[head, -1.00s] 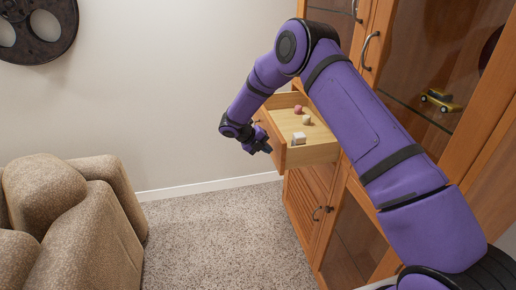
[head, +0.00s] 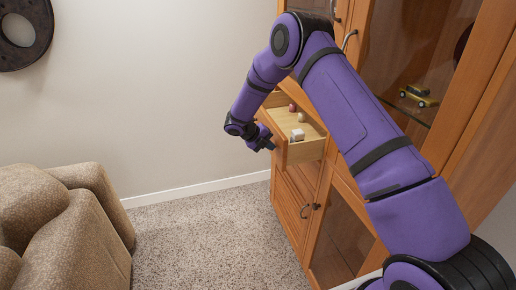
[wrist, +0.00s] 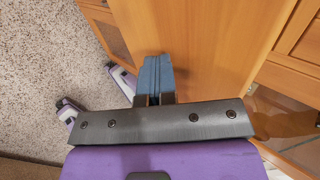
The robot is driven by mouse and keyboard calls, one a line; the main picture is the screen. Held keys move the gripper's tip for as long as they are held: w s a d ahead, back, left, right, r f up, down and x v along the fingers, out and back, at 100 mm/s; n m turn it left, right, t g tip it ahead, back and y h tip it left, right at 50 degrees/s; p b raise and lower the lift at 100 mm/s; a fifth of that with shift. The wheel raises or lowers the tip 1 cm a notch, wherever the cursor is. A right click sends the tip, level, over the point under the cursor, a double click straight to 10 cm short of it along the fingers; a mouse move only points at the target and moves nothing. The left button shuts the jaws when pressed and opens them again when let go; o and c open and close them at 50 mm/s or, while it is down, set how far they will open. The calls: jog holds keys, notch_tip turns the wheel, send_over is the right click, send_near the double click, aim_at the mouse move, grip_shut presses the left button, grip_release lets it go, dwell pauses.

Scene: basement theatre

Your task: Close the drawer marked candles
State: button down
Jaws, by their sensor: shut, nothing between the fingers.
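A wooden drawer (head: 303,152) stands partly pulled out of the tall cabinet in the head view. No marking on it can be read from here. It holds a small white block (head: 297,134) and two small round things (head: 301,117). My gripper (head: 268,145) is shut and empty at the outer side of the drawer front, seeming to touch it, though exact contact cannot be told. In the wrist view, the shut fingers (wrist: 153,75) point at a plain wooden panel (wrist: 205,45), likely the drawer front.
The cabinet has glass doors (head: 345,230) below and above, with metal handles (head: 309,209). A toy car (head: 418,95) sits behind the upper glass. A tan armchair (head: 65,220) stands at left. Carpet (head: 210,235) between is clear.

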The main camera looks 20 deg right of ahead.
aim_at(300, 138)
jog(key=d, duration=1.8)
jog(key=shift+d, duration=0.15)
jog(key=shift+d, duration=0.1)
jog(key=shift+a, duration=0.4)
jog(key=a, duration=0.4)
jog(key=shift+w+a+r, duration=0.1)
jog(key=shift+a+r, duration=0.2)
jog(key=shift+r, duration=0.05)
jog(key=v, duration=0.9)
jog(key=shift+a, duration=0.15)
